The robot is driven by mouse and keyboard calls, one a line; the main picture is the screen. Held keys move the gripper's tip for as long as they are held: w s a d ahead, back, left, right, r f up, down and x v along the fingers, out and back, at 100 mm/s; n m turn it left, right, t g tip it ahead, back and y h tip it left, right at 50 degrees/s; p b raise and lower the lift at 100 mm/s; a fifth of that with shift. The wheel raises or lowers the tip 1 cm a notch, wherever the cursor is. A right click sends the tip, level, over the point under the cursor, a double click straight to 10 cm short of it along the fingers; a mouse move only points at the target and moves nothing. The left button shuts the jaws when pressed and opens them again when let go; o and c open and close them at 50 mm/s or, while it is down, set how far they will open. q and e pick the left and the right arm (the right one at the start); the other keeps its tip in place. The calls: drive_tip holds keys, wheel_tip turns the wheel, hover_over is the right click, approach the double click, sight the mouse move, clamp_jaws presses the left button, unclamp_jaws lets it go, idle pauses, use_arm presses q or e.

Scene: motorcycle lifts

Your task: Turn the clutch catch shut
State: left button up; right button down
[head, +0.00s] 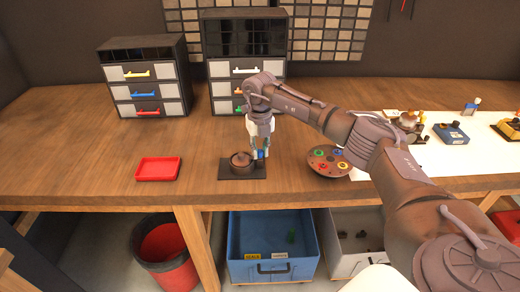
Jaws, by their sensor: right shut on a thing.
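A small brown round housing (241,161) sits on a dark base plate (230,174) on the wooden bench, and looks like the clutch. A small blue part (260,154) shows at its right side, between my right gripper's fingers, and looks like the catch. My right gripper (259,156) points down at the right edge of the housing and is shut on the blue part. The fingers hide much of the blue part, so its exact angle cannot be told. My left gripper is not in view.
A red tray (158,169) lies left of the base plate. A brown round tray with coloured spots (329,161) lies to the right, near my forearm. Two drawer cabinets (146,80) (246,62) stand behind. The bench between red tray and cabinets is clear.

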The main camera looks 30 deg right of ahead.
sight(260, 151)
drive_tip(key=shift+w+r, duration=0.1)
idle(0.4)
drive_tip(key=c, duration=1)
unclamp_jaws()
wheel_tip(260, 151, up, 12)
drive_tip(key=shift+f, duration=0.1)
